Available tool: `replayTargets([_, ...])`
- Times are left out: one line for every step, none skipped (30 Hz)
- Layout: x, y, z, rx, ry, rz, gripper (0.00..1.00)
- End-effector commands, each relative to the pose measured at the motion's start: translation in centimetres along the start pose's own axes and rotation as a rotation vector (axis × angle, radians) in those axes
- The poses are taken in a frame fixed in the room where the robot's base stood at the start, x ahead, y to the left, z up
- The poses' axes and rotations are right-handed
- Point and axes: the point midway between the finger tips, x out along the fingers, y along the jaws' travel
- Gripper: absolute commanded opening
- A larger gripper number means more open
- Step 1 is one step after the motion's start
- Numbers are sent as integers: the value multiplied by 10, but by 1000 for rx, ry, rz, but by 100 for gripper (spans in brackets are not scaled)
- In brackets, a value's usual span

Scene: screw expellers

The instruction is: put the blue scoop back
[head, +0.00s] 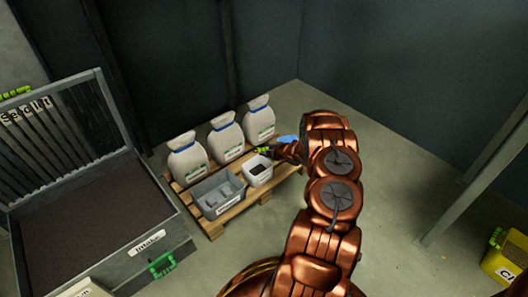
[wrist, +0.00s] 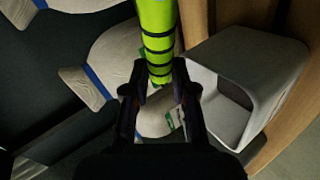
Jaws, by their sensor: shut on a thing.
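My gripper (wrist: 158,88) is shut on a bright green handle (wrist: 157,32) with black bands. The handle runs out of the top of the wrist view. In the head view the green handle (head: 263,151) shows at the tip of my gripper, above the white bin. A light blue piece (head: 287,139), which looks like part of the scoop, shows just behind my wrist. Its join to the handle is hidden. The white bin (head: 247,178) holds dark material and stands on the pallet; a pale bin (wrist: 285,65) is right of the handle in the wrist view.
Several white sacks (head: 226,140) stand along the back of the wooden pallet (head: 236,210). A grey bin (head: 209,206) with pale pieces is left of the white bin. A large intake hopper (head: 150,252) fills the left. A yellow container (head: 503,262) is at far right. Open floor lies right of the pallet.

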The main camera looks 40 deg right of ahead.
Motion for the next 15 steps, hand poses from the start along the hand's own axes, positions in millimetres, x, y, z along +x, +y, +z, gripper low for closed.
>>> replayTargets([0,1,0,-1,0,1,0])
replayTargets([-1,1,0,-1,0,0,0])
replayTargets([0,1,0,0,0,0,0])
replayTargets([0,0,0,0,0,0,0])
replayTargets([0,0,0,0,0,0,0])
replayTargets([1,-1,0,0,0,0,0])
replayTargets([1,-2,0,0,0,0,0])
replayTargets([2,-2,1,0,0,0,0])
replayTargets([2,-3,1,0,0,0,0])
replayTargets([3,-4,1,0,0,0,0])
replayTargets([3,-4,1,0,0,0,0])
replayTargets([4,-5,1,0,0,0,0])
replayTargets([4,-6,1,0,0,0,0])
replayTargets([4,-6,2,0,0,0,0])
replayTargets([5,-7,2,0,0,0,0])
